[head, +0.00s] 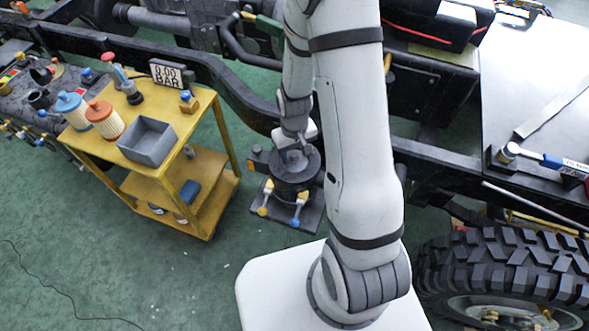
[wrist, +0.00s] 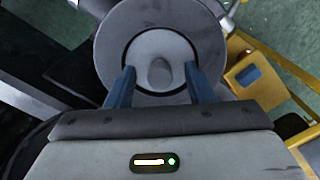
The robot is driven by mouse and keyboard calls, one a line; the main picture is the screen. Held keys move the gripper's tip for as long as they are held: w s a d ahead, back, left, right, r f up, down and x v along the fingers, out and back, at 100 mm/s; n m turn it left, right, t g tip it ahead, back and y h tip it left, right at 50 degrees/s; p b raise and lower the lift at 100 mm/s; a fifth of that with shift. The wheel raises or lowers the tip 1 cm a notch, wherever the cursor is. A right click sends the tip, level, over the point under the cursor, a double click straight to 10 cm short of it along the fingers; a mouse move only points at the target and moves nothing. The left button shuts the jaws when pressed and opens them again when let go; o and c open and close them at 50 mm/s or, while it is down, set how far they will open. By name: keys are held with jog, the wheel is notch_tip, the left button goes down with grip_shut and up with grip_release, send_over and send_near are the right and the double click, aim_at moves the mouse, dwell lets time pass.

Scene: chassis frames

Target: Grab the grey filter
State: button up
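In the wrist view, a round grey cap with a small knob in its middle, likely the grey filter (wrist: 158,46), sits inside a wider grey ring. My gripper (wrist: 160,72) is directly over it, with one blue finger on each side of the knob. The fingers are apart, and a gap shows between each of them and the knob. In the head view, my gripper (head: 293,147) points down at the top of a dark round housing (head: 294,187) beside the chassis rail. The fingertips and the cap are mostly hidden there by my wrist.
Left of the housing stands a yellow cart (head: 190,140) carrying a blue-topped filter (head: 74,110), an orange-topped filter (head: 105,120), an empty grey bin (head: 147,142) and a pressure display (head: 166,74). A dark chassis rail (head: 235,90) runs behind. A large tyre (head: 500,265) is at lower right.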

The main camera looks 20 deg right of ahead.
grip_shut()
dwell(0.3)
jog(key=shift+r, duration=0.1)
